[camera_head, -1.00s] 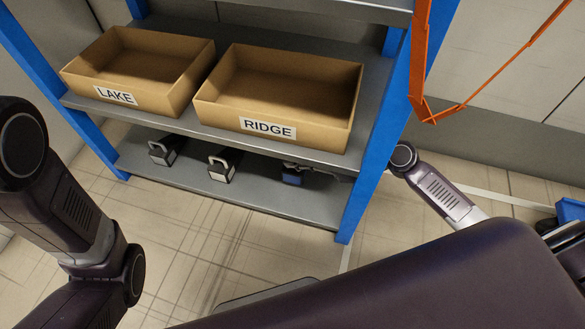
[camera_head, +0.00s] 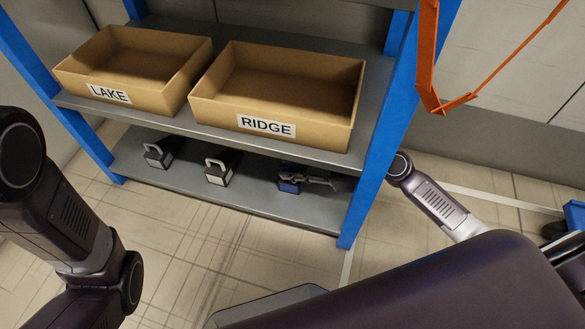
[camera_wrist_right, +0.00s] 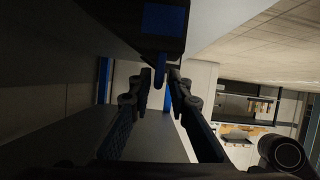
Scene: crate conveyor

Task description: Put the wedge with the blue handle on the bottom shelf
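The wedge with the blue handle (camera_head: 289,187) is at the right end of the bottom shelf (camera_head: 255,205), beside the right post. My right gripper (camera_head: 303,179) reaches in from the right, close to its handle. The fingers are apart, with gaps beside the handle. Whether the wedge rests fully on the shelf is hard to tell. My left arm shows at left, but its gripper is out of view.
Two wedges with pale handles, one at left (camera_head: 158,154) and one at the middle (camera_head: 219,169), stand on the same shelf. Above are the LAKE box (camera_head: 110,93) and RIDGE box (camera_head: 266,126). A blue post (camera_head: 372,165) stands close to my right arm.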

